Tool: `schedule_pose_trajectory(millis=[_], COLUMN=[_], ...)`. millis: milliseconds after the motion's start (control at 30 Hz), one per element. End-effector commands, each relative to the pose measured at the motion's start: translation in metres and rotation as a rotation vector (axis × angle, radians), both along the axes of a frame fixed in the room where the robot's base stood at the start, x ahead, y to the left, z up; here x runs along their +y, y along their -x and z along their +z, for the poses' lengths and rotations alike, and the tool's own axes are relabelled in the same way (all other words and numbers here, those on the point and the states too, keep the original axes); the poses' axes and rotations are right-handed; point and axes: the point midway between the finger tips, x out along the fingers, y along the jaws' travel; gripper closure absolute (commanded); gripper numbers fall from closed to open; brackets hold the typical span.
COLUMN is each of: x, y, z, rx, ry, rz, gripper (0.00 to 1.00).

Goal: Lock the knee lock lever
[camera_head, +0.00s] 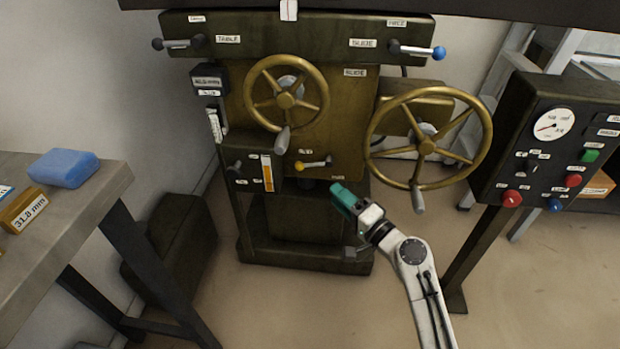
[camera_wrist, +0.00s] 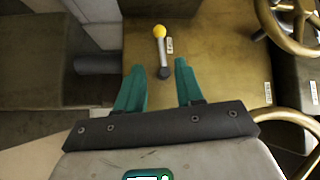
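A short lever with a yellow knob (camera_head: 299,166) and a silver rod sits on the lower front of the brass-coloured machine body; its rod points left from a dark pivot. The small label above it is too blurred to read, so I cannot confirm it is the knee lock lever. In the wrist view the yellow-knobbed lever (camera_wrist: 160,46) stands ahead, its dark pivot appearing between my fingertips. My gripper (camera_head: 337,187) has teal fingers and is just below and right of the lever, apart from it. In the wrist view my gripper (camera_wrist: 155,66) is open and empty.
A brass handwheel (camera_head: 286,96) is above, and a larger handwheel (camera_head: 428,138) stands close right of my gripper. A blue-knobbed lever (camera_head: 438,53) is upper right. A control panel (camera_head: 545,145) stands right, a workbench (camera_head: 75,215) left. The floor in front is clear.

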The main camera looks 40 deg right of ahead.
Motion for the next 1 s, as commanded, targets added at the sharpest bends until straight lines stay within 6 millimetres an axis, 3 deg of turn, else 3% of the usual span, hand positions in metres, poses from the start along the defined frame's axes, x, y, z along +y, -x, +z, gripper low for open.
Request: schedule_pose_trajectory(millis=[233, 700, 1000], x=[-0.007, -0.016, -0.017], y=[-0.016, -0.093, -0.107], z=[0.002, 0.008, 0.008], rx=[-0.018, -0.015, -0.014], ry=[-0.016, -0.011, -0.014], rz=[-0.014, -0.013, -0.013], gripper=[0.63, 0.63, 0.63])
